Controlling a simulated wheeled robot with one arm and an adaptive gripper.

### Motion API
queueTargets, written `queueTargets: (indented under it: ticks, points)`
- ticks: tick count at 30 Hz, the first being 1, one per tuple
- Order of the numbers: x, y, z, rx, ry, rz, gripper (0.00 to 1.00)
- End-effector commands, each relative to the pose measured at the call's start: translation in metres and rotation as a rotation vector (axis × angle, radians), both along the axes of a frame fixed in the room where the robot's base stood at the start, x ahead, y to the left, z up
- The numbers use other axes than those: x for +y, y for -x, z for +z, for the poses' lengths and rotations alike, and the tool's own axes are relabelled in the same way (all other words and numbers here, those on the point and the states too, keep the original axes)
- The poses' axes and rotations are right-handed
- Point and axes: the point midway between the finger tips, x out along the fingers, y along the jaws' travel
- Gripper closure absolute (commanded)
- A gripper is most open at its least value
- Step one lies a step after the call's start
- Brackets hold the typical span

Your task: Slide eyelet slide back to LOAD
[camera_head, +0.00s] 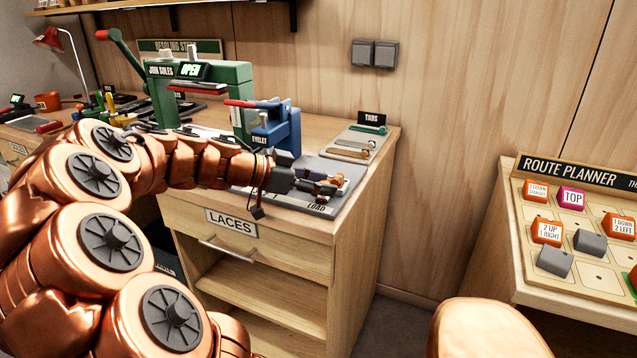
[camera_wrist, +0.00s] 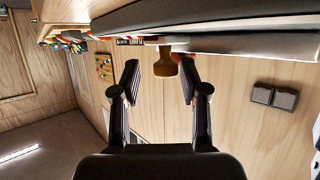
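The eyelet station is a blue press (camera_head: 283,128) with a red-tipped lever, labelled EYELET, on the wooden bench. A grey base plate (camera_head: 341,199) lies in front of it, with LOAD printed at its near end. My gripper (camera_head: 318,187) is low over this plate near the LOAD end and hides much of the slide. In the wrist view my gripper (camera_wrist: 160,75) is open, its two fingers apart. A brown knob (camera_wrist: 166,64) shows between the fingertips; I cannot tell whether either finger touches it. The slide's exact position is hidden.
A TABS tray (camera_head: 357,142) lies behind the plate at the bench's right. A green sole press (camera_head: 228,88) showing OPEN stands to the left. The LACES drawer (camera_head: 231,223) is below. A Route Planner board (camera_head: 578,250) is at the right, past a floor gap.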

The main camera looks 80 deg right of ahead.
Motion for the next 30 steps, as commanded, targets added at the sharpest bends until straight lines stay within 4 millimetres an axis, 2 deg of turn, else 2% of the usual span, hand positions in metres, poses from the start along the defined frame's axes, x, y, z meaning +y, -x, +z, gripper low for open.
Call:
queueTargets:
  ticks: [9,14,24,30]
  points:
    - [-0.001,-0.003,0.001,-0.001,0.002,0.006,0.52]
    - [0.004,-0.013,0.006,-0.001,0.003,0.007,0.52]
    - [0.032,-0.064,0.030,-0.001,0.004,0.006,0.52]
    - [0.045,-0.088,0.041,-0.002,0.004,0.005,0.52]
